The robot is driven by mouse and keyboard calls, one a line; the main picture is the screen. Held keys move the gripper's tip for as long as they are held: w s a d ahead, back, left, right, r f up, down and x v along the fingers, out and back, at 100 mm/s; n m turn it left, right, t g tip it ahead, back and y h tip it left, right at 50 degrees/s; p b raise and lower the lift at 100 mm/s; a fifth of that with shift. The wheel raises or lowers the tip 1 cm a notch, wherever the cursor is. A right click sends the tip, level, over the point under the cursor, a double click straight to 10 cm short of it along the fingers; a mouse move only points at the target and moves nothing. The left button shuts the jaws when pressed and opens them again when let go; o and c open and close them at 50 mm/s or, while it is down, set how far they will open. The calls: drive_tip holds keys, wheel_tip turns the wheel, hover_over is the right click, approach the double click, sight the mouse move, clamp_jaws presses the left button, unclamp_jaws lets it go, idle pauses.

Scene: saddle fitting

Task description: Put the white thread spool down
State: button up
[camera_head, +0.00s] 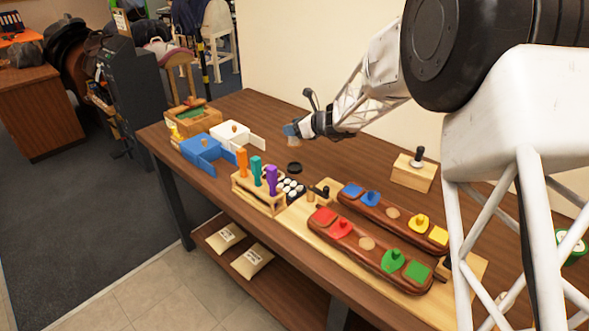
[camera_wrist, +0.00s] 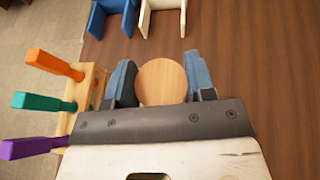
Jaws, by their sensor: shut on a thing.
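My gripper (camera_head: 291,131) is over the far middle part of the table (camera_head: 345,160), right of the white box. In the wrist view my gripper (camera_wrist: 162,85) has its two blue-grey fingers on either side of the spool's round wooden top (camera_wrist: 161,83), shut on it. A small pale part of the white thread spool (camera_head: 293,141) shows under the fingers in the head view. Its thread is mostly hidden. I cannot tell whether its base touches the table or hangs just above it.
A blue box (camera_head: 200,150) and a white box (camera_head: 232,135) stand left. A rack (camera_head: 258,195) holds orange, teal and purple handles. A dark round thing (camera_head: 294,168) lies nearer. A wooden block (camera_head: 412,176) with a black-knobbed tool stands right. Table between is bare.

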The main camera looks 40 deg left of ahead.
sight(299, 143)
drive_tip(key=shift+f, duration=0.1)
drive_tip(key=shift+f, duration=3)
drive_tip(key=shift+f, duration=1.9)
drive_tip(key=shift+f, duration=0.15)
drive_tip(key=o, duration=0.9)
